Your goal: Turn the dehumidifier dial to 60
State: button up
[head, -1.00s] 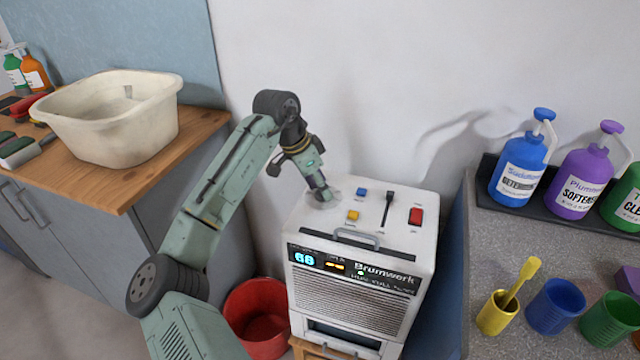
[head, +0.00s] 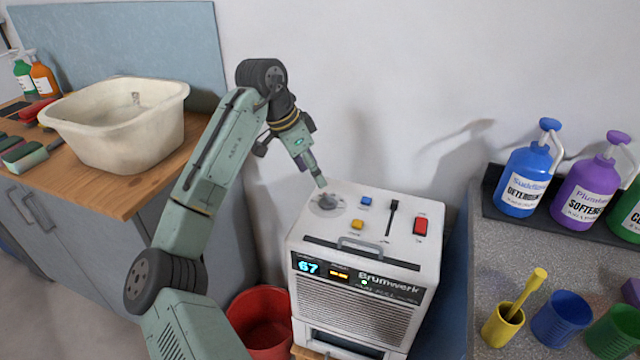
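The white dehumidifier (head: 345,312) stands against the wall with its controls on the top face. The grey dial (head: 327,204) sits at the top's back left and shows uncovered. The blue display (head: 308,267) on the front reads 67. My gripper (head: 321,183) points down just above and behind the dial, and a small gap seems to separate them. Its fingers look close together and overlap in this view, so their opening is unclear. Nothing shows between them.
Beside the dial are a blue button (head: 366,201), a yellow button (head: 357,224), a black lever (head: 391,217) and a red switch (head: 420,226). A handle (head: 360,246) rises at the front edge. A red bucket (head: 262,318) stands on the left, bottles (head: 525,172) on the right counter.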

jog(key=shift+v, duration=1.75)
